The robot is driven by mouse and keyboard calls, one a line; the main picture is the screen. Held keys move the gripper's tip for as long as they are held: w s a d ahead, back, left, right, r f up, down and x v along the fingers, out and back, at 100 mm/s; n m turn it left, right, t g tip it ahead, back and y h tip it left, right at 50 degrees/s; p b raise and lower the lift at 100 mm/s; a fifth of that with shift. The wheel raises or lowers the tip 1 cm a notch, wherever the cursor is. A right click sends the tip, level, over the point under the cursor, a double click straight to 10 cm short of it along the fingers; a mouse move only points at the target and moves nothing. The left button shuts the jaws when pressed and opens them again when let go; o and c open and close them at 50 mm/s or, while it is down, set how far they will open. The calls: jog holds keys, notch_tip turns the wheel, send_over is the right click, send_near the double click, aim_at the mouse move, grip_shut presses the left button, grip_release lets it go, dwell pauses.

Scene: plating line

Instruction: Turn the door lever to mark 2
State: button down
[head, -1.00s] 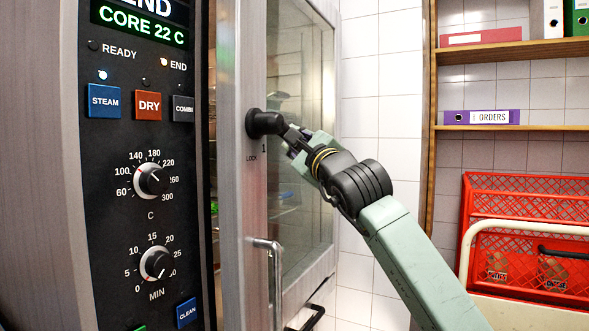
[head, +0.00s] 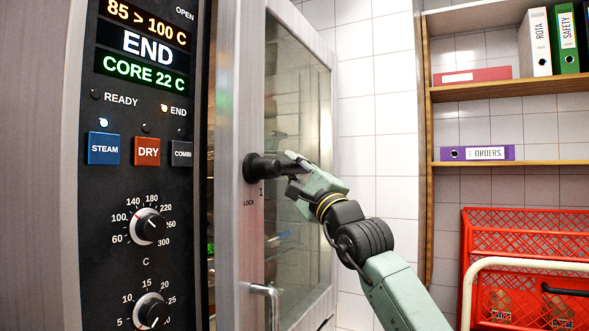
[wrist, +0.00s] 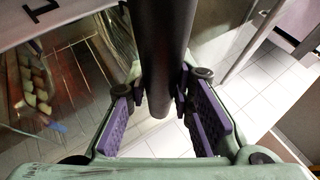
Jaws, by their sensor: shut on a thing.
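The black door lever (head: 262,167) sits on the grey frame of the oven's glass door and points to the right, nearly level. A "1" and the word LOCK show on the frame just below its hub; I cannot make out a mark 2. My green gripper (head: 299,171) is shut on the lever's outer part, which it partly hides. In the wrist view the dark lever (wrist: 165,55) runs down from the top between the purple finger pads of my gripper (wrist: 160,93).
The oven control panel (head: 145,190) with knobs and buttons is left of the door. A metal handle (head: 265,291) sticks out below the lever. Red crates (head: 525,230) and a shelf (head: 510,90) with binders stand at the right. A white tiled wall is behind.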

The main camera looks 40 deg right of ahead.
jog(key=shift+r, duration=0.15)
jog(key=c, duration=1.4)
grip_release()
jog(key=shift+s, duration=0.1)
jog(key=v, duration=1.2)
